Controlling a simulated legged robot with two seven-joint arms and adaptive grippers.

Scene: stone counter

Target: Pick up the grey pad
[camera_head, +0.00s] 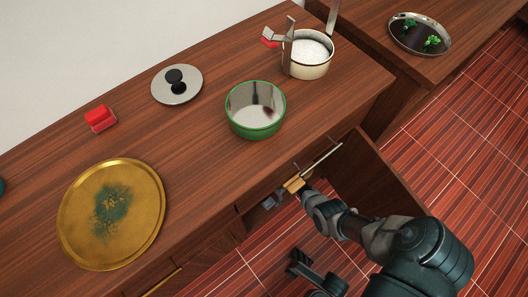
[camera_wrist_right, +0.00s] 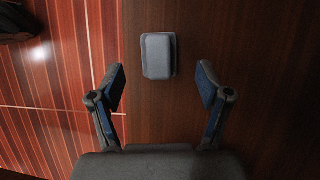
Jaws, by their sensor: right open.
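The grey pad (camera_wrist_right: 157,55) is a small rounded block on a dark wooden surface in the right wrist view. It lies just ahead of my right gripper (camera_wrist_right: 161,76), roughly centred between the two fingers, with a gap on each side. The fingers are open and do not touch it. In the head view my right arm comes in from the lower right, and its gripper end (camera_head: 275,198) is low at the counter's front, by an open compartment. I cannot make out the pad clearly there.
On the counter (camera_head: 210,135) stand a green-rimmed bowl (camera_head: 257,132), a pot (camera_head: 308,70) of white contents, a lid (camera_head: 190,92), a red block (camera_head: 101,121) and a gold plate (camera_head: 145,245). An open cabinet door (camera_head: 375,175) stands beside my right arm.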

